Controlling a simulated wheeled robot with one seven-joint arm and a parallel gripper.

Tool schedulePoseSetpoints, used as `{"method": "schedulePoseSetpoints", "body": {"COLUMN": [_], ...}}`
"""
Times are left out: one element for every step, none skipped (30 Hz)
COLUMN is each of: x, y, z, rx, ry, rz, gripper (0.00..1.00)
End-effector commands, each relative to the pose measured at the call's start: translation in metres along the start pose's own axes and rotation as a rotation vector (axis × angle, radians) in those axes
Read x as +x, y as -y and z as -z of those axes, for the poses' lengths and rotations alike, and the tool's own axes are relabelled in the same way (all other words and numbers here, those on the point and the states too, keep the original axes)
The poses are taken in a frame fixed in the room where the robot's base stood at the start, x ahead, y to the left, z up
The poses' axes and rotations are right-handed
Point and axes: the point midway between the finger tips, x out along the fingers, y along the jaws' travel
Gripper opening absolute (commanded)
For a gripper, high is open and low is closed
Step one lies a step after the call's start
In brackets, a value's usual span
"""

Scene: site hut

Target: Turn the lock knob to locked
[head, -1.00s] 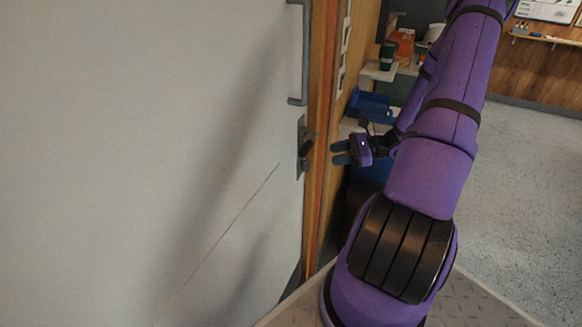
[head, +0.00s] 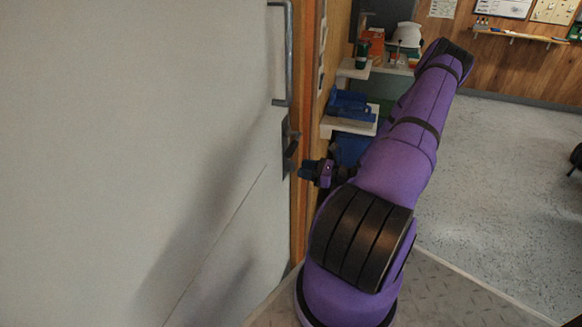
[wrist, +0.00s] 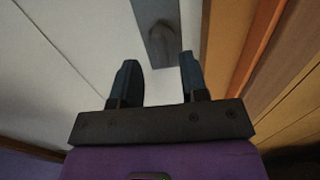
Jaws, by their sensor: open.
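The lock knob (head: 292,144) is a dark lever on a grey metal plate (head: 285,162) at the right edge of the pale door (head: 150,150), below the bar handle (head: 288,55). In the wrist view the knob (wrist: 162,43) shows on its plate (wrist: 157,12), just beyond and between the fingertips. My gripper (head: 305,170) is open beside the plate, a little below and right of the knob. In the wrist view its two dark fingers (wrist: 157,72) are apart with nothing between them. I cannot tell whether a fingertip touches the plate.
An orange-brown wooden door frame (head: 299,215) runs close along the door edge. Shelves (head: 350,124) with a blue item (head: 350,103) stand behind my arm. Open grey floor (head: 490,150) lies to the right.

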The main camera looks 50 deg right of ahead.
Motion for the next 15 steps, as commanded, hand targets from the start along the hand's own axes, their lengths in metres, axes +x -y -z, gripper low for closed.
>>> {"method": "schedulePoseSetpoints", "body": {"x": [0.01, 0.015, 0.021, 0.026, 0.03, 0.035, 0.038, 0.041, 0.045, 0.047, 0.049, 0.051, 0.052, 0.053, 0.053], "y": [-0.001, -0.001, -0.001, -0.001, -0.001, -0.001, -0.001, -0.001, -0.001, -0.001, -0.002, -0.002, -0.002, -0.002, -0.002], "z": [0.0, 0.0, 0.0, 0.0, 0.0, 0.0, 0.0, 0.0, 0.0, 0.0, 0.0, 0.0, 0.0, 0.0, 0.0], "rx": [0.0, 0.001, 0.0, 0.0, 0.0, -0.001, -0.001, -0.002, -0.002, -0.002, -0.002, -0.002, -0.002, -0.002, -0.002], "ry": [0.002, 0.0, -0.001, 0.0, 0.0, -0.001, -0.002, -0.003, -0.003, -0.003, -0.003, -0.003, -0.003, -0.003, -0.003], "rz": [-0.002, -0.002, -0.003, -0.003, -0.002, -0.001, -0.002, -0.002, -0.001, -0.001, -0.001, -0.001, -0.001, -0.001, -0.001], "gripper": [0.4, 0.4, 0.4, 0.4, 0.4, 0.4, 0.4, 0.4, 0.4, 0.4, 0.4, 0.4, 0.4, 0.4, 0.4]}}
